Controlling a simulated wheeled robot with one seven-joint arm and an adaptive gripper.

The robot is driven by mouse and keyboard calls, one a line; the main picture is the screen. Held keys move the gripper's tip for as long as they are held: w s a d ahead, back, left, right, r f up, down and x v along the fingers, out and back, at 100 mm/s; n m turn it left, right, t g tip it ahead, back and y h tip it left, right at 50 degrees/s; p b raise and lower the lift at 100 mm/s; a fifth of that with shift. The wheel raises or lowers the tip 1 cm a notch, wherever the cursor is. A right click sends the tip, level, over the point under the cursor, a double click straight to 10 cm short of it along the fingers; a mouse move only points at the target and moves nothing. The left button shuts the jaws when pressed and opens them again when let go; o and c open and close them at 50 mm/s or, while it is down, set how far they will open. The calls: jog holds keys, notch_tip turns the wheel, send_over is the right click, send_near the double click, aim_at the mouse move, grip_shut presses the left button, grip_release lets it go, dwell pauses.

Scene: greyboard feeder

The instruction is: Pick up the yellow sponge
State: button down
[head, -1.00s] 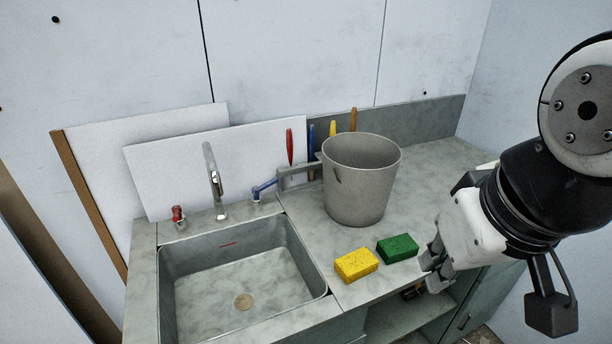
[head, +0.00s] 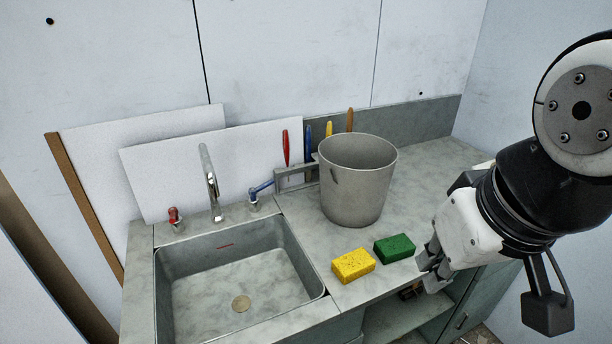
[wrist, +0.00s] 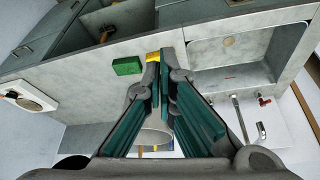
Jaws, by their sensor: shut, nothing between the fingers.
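The yellow sponge (head: 353,265) lies flat on the grey counter near its front edge, just right of the sink. The green sponge (head: 395,249) lies beside it on the right. My gripper (head: 432,274) is to the right of both sponges, apart from them, shut and empty. In the wrist view, my gripper's fingertips (wrist: 163,68) overlap the picture of the yellow sponge (wrist: 153,56), hiding part of it. The green sponge (wrist: 127,66) shows whole there, to the left of the fingers.
A grey bucket (head: 357,187) stands on the counter behind the sponges. A rack with several coloured handles is behind it. The sink (head: 240,262) with its tap (head: 210,183) is on the left.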

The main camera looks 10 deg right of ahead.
jog(key=c, duration=1.6)
grip_release()
jog(key=shift+w+r, duration=0.1)
jog(key=shift+w, duration=0.05)
jog(key=shift+c, duration=0.2)
jog(key=o, duration=0.9)
jog(key=w, duration=0.1)
jog(key=w+r+m+p, duration=0.1)
jog(key=w+m+g+p, duration=0.1)
jog(key=w, duration=0.1)
jog(key=shift+a+r+y, duration=0.2)
jog(key=shift+a+y, duration=0.1)
jog(key=shift+y, duration=0.1)
jog(key=m+g+p, duration=0.3)
jog(key=m+p, duration=0.4)
jog(key=m, duration=0.5)
send_over(354, 261)
jog(key=shift+h, duration=0.4)
jog(key=f, duration=2.1)
jog(key=shift+s+d+f, duration=0.2)
jog(key=shift+s+f, duration=0.1)
jog(key=shift+f, duration=0.1)
jog(key=shift+w+a+f+p, duration=0.1)
jog(key=shift+w+f+p, duration=0.15)
jog(key=shift+f, duration=1.05)
jog(key=shift+w+a+f+p, duration=0.1)
jog(key=shift+f+p, duration=0.1)
jog(key=shift+f, duration=1.05)
